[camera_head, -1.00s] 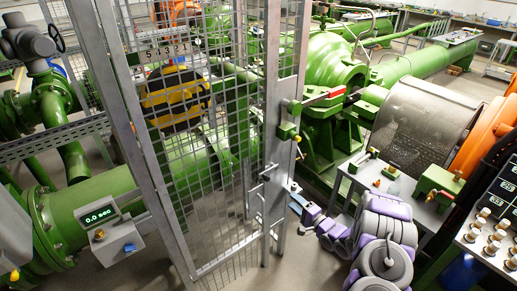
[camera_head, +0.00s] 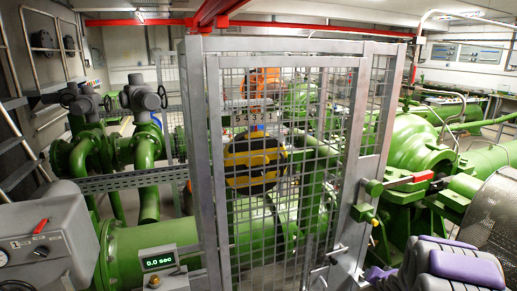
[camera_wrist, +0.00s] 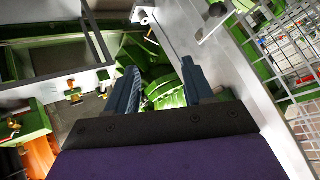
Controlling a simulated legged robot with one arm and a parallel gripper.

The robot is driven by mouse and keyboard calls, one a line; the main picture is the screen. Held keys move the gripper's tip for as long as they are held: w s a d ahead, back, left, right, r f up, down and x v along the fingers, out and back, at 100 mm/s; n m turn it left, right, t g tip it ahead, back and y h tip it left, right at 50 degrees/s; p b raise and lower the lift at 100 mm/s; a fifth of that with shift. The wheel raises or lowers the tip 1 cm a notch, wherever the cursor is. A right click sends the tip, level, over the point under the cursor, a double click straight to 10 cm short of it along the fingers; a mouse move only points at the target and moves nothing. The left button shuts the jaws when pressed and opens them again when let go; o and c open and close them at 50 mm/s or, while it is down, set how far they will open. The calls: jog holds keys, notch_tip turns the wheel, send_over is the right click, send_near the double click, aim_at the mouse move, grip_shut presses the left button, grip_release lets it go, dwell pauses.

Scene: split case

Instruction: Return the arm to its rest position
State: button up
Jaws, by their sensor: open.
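My arm, in grey and purple segments (camera_head: 440,262), shows at the bottom right of the head view, beside the mesh gate's latch post. It is cut off by the lower edge, so its full pose is hidden. In the wrist view my gripper (camera_wrist: 160,85) has its two dark blue fingers well apart. No object is held between them; green machinery shows in the gap beyond. A grey frame bar runs close to the right finger.
A grey mesh gate (camera_head: 188,130) stands upright in front, left of my arm. A latch handle (camera_head: 338,250) and a red-handled valve (camera_head: 422,177) are near the arm. A timer display (camera_head: 159,261) reads 0.0 sec.

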jog(key=s+a+r+n+g+b, duration=0.1)
jog(key=s+a+r+n+g, duration=0.1)
jog(key=s+a, duration=0.6)
jog(key=s+a+r+n+g+y+b, duration=0.1)
jog(key=s+a+r+n+g, duration=0.2)
jog(key=s, duration=1.8)
jog(key=s+a+r+n+g+y+b, duration=0.1)
jog(key=s+a+g, duration=0.5)
jog(key=s+a, duration=0.6)
notch_tip(320, 180, up, 3)
jog(key=shift+s+a+r+n+b, duration=0.1)
jog(key=shift+s+a+n+b, duration=0.4)
jog(key=shift+s+n, duration=0.65)
jog(key=shift+d, duration=0.15)
